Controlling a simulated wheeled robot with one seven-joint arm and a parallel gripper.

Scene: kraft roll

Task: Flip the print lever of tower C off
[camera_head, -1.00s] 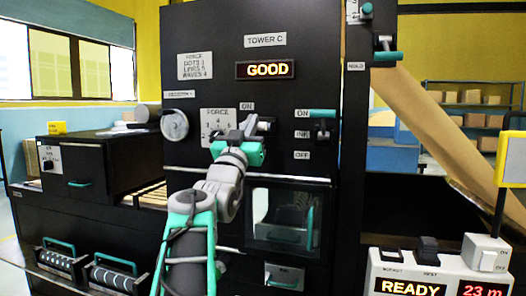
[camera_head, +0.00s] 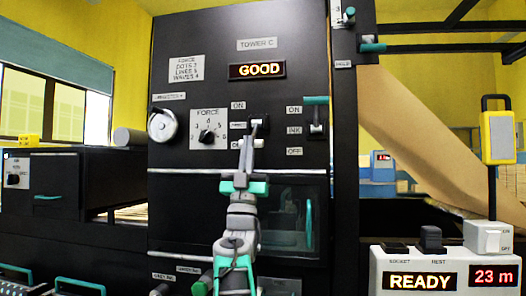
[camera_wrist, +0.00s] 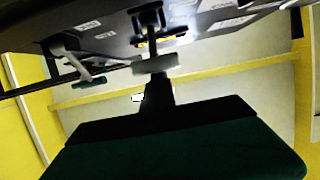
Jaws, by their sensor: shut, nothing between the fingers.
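The tower C panel (camera_head: 285,100) is black, with a lit GOOD display (camera_head: 258,70). The print lever (camera_head: 259,121) sits left of the ink lever, beside an ON label (camera_head: 238,105). Its OFF label is hidden behind my arm, and I cannot tell its exact tilt. My gripper (camera_head: 247,142) is shut and empty, just below and in front of the print lever. In the wrist view, my gripper (camera_wrist: 158,85) reaches up to a grey handle bar (camera_wrist: 155,64) on a dark stem. Whether they touch is unclear.
The ink lever (camera_head: 316,120) with its teal handle raised to ON stands close on the right. A handwheel (camera_head: 162,125) and a FORCE dial (camera_head: 207,135) lie left. A glass-fronted bay (camera_head: 290,220) is below. A READY console (camera_head: 440,265) stands at lower right.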

